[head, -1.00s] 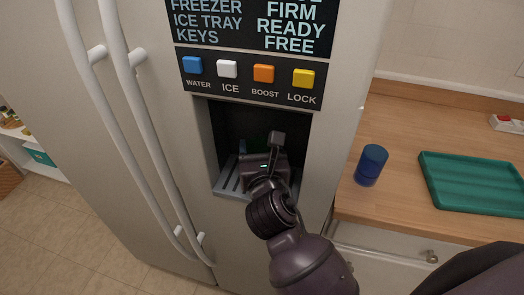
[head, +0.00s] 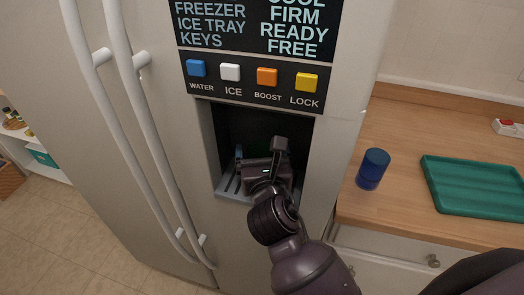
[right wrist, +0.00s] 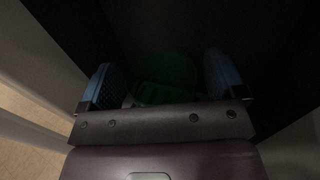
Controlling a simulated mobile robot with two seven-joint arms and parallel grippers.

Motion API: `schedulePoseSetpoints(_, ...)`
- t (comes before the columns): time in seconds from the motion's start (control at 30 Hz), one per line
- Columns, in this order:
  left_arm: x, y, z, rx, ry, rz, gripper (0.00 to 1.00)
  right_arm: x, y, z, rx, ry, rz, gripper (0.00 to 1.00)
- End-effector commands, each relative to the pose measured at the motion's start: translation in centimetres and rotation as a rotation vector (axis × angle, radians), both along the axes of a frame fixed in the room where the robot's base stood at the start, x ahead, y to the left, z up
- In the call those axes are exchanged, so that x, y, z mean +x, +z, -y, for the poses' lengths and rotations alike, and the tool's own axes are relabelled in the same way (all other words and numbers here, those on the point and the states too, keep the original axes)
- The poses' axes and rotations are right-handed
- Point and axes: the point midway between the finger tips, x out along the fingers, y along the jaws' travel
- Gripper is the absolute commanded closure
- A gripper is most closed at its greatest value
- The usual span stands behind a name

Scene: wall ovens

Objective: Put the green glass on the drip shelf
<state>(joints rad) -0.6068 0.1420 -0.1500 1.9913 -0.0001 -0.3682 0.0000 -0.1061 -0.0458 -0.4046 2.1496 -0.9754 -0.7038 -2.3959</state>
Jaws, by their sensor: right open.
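The green glass (right wrist: 168,78) shows dimly in the right wrist view, between the two blue finger pads of my right gripper (right wrist: 165,80). It is inside the dark dispenser recess of the fridge, and its base is too dark to make out. The drip shelf (head: 228,188) is the grey slotted ledge at the bottom of that recess. In the head view my right gripper (head: 256,158) reaches into the recess above the shelf and hides the glass. The right gripper is open, with its fingers on either side of the glass. My left gripper is not in view.
Above the recess are the water (head: 196,68), ice (head: 230,72), boost (head: 267,76) and lock (head: 306,82) buttons. A blue glass (head: 373,169) and a green tray (head: 472,186) stand on the wooden counter at right. Long fridge handles (head: 140,130) run down the left.

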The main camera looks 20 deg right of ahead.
Motion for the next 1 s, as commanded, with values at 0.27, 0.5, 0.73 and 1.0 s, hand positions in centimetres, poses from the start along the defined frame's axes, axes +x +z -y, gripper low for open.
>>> schedulePoseSetpoints(0.27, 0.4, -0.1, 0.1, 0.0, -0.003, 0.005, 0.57, -4.8, -0.2, -0.9, 0.0, 0.0, -0.004, 0.11)
schedulePoseSetpoints(0.5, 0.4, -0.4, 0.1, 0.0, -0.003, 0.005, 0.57, -8.8, -0.1, -1.7, 0.002, -0.001, -0.004, 0.11)
schedulePoseSetpoints(0.73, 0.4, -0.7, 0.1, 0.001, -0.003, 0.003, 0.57, -10.9, -0.1, -2.2, 0.0, -0.001, -0.002, 0.11)
schedulePoseSetpoints(1.0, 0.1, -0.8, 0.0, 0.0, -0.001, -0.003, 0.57, -11.3, 0.0, -2.3, 0.0, -0.001, -0.001, 0.11)
